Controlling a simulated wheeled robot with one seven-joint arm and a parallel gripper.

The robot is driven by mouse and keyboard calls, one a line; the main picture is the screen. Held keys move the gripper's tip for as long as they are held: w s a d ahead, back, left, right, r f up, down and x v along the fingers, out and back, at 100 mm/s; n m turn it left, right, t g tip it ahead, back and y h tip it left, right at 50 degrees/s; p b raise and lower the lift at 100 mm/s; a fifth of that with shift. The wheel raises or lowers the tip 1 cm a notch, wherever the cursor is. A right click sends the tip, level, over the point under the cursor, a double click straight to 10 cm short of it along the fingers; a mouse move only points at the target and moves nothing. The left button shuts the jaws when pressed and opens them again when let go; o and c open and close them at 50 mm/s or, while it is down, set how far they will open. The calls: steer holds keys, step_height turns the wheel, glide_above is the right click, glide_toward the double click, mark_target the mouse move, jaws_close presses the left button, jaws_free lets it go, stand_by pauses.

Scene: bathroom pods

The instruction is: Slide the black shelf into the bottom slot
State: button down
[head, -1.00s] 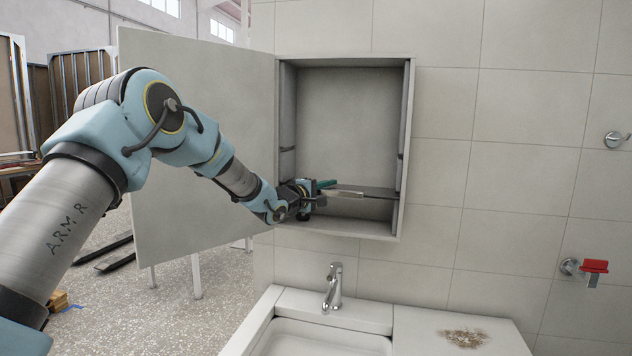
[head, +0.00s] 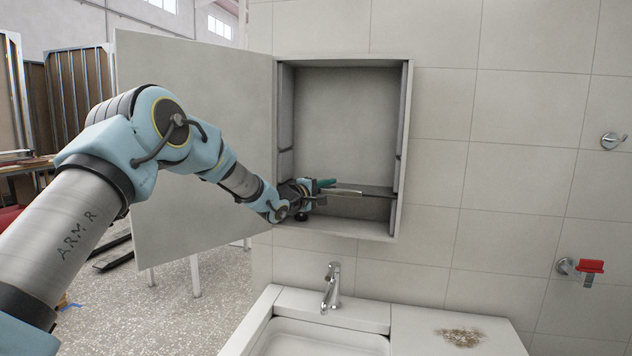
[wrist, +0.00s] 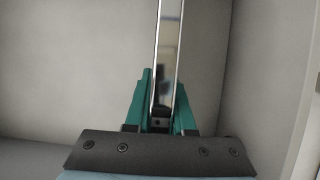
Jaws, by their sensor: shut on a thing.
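The black shelf (head: 376,191) is inside the open wall cabinet (head: 405,135), low down, lying about level above the cabinet floor. Its right end is at or close to the right side wall; I cannot tell whether it sits in the slot. My gripper (head: 326,188) is at the cabinet's lower left, shut on the shelf's front edge. In the wrist view, the teal fingers (wrist: 162,100) stand on either side of the shelf's shiny edge (wrist: 168,50). My gripper hides the shelf's left end.
The cabinet door (head: 190,130) stands open to the left, behind my arm. A basin with a tap (head: 332,288) is below the cabinet. A red-handled fitting (head: 590,267) and a hook (head: 613,140) are on the wall at right. The cabinet's upper space is empty.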

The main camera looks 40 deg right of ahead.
steer(key=shift+w+d+r, duration=0.1)
steer(key=shift+w+d, duration=0.4)
steer(key=shift+d, duration=0.35)
steer(key=c, duration=0.7)
jaws_free()
steer(key=shift+f, duration=0.2)
steer(key=shift+s+a+r, duration=0.1)
steer(key=shift+s+a, duration=0.15)
steer(key=shift+a, duration=0.2)
steer(key=shift+s+a+b, duration=1.35)
steer(key=shift+a+b, duration=0.05)
steer(key=shift+a, duration=0.65)
steer(key=shift+s+a+b, duration=1.3)
steer(key=shift+a+b, duration=0.1)
steer(key=shift+a, duration=0.7)
steer(key=shift+s+a+b, duration=1.35)
steer(key=shift+a+b, duration=0.05)
steer(key=shift+a, duration=0.65)
